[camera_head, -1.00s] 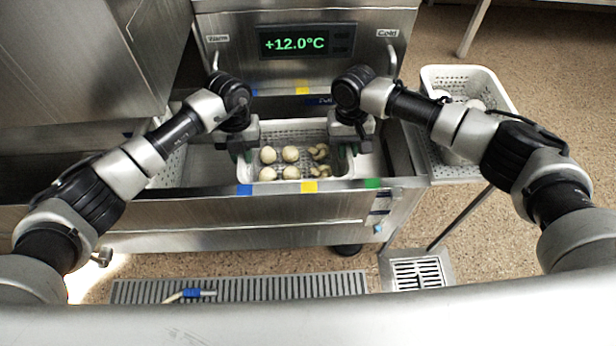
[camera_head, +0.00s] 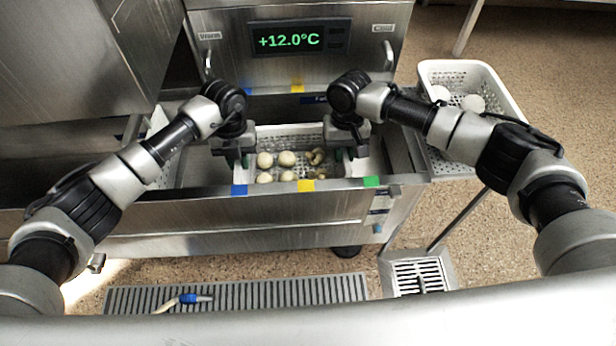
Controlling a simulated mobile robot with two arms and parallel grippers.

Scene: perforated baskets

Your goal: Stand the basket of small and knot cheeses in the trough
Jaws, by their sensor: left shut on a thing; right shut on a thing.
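A white perforated basket (camera_head: 285,130) is inside the steel trough (camera_head: 210,192), behind its front edge. It holds several round pale cheeses (camera_head: 287,159) on the left and darker-looking knot cheeses (camera_head: 317,156) on the right. My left gripper (camera_head: 238,158) is shut on the basket's left side. My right gripper (camera_head: 350,150) is shut on its right side. The basket looks level. Its front wall is mostly hidden by the trough edge, and I cannot tell whether its bottom touches the trough floor.
Blue (camera_head: 239,190), yellow (camera_head: 306,185) and green (camera_head: 371,181) marks sit on the trough's front edge. A panel behind reads +12.0°C (camera_head: 289,39). Another white basket (camera_head: 455,75) with round white cheeses stands at right. Another white perforated wall (camera_head: 160,170) shows at the trough's left.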

